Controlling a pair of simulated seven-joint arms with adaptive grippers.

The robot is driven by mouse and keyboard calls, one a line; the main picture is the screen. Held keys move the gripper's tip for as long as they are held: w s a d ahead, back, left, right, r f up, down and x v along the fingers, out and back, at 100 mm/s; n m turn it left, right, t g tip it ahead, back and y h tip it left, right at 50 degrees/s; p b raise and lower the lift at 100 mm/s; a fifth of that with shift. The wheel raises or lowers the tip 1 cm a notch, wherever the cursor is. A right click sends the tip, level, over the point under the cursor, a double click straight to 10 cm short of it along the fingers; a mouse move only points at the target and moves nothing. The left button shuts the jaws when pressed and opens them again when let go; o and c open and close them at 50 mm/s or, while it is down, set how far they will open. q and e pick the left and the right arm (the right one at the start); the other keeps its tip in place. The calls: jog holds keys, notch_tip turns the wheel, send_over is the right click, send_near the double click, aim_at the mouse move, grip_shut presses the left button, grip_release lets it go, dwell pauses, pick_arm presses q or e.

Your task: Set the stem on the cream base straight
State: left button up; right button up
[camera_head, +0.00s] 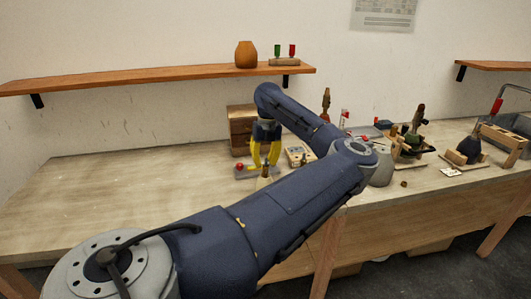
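My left gripper (265,164) hangs over the middle of the table with its yellow fingers pointing down. The fingers look spread apart. A small brown upright piece, which looks like the stem (266,171), shows at and just below the fingertips. I cannot tell whether the fingers touch it or whether it leans. A pale piece under it, perhaps the cream base (262,183), is mostly hidden behind my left arm. My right gripper is not in view.
A grey tray with a red ball (239,167) lies left of the gripper, before a wooden box (241,128). A small block (299,156) lies to the right. Lamp parts and fixtures (412,140) crowd the right side. The table's left half is clear.

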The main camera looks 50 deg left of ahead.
aim_at(263, 165)
pick_arm(q)
jog(key=shift+s+a, duration=0.2)
jog(key=shift+s, duration=0.25)
dwell(1.5)
jog(key=shift+w, duration=0.1)
dwell(0.6)
jog(key=shift+r, duration=0.1)
jog(key=shift+r, duration=2.95)
